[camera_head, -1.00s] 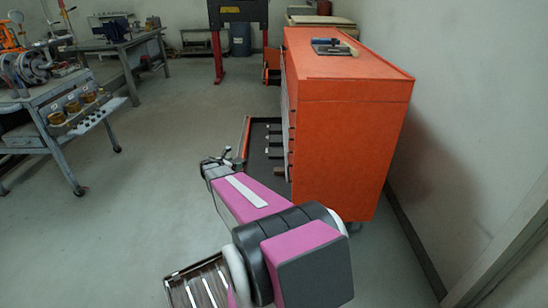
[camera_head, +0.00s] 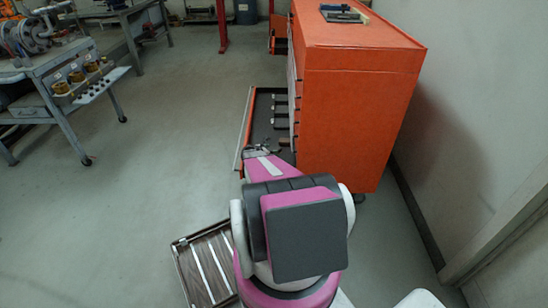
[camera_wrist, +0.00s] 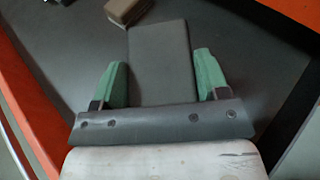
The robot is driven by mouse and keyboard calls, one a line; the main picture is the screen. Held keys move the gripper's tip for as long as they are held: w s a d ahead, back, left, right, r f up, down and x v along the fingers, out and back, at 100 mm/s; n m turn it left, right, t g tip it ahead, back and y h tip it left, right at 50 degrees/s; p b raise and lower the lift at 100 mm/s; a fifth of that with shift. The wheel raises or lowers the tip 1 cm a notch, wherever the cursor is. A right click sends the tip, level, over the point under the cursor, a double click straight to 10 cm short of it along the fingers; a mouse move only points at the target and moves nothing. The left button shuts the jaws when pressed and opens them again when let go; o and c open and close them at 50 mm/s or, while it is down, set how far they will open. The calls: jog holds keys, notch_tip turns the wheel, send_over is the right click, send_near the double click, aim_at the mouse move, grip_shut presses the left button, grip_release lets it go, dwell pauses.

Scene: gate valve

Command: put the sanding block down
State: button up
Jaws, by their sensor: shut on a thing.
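In the wrist view, my gripper (camera_wrist: 160,80) has its two green-padded fingers shut on a flat dark grey block, which I take to be the sanding block (camera_wrist: 160,50). The block reaches out past the fingertips, over the dark floor of an open drawer (camera_wrist: 250,60). I cannot tell whether the block touches that floor. In the head view, my gripper (camera_head: 262,150) is at the near end of the open drawer (camera_head: 262,110), left of the orange cabinet (camera_head: 345,130). The sanding block is too small to make out there.
A brown block (camera_wrist: 128,10) lies in the drawer just beyond the held block. Several dark items lie along the drawer's right side. Orange drawer walls (camera_wrist: 35,95) flank the gripper. A workbench (camera_head: 55,95) stands at the left, with open floor between.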

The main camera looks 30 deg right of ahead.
jog(key=shift+s+d+f, duration=0.2)
jog(key=shift+d+f, duration=0.15)
jog(key=shift+d, duration=0.1)
jog(key=shift+s+d+f, duration=0.15)
jog(key=shift+d+f, duration=0.15)
jog(key=shift+d, duration=0.15)
jog(key=shift+f, duration=1.9)
jog(key=shift+f, duration=0.1)
jog(key=o, duration=1)
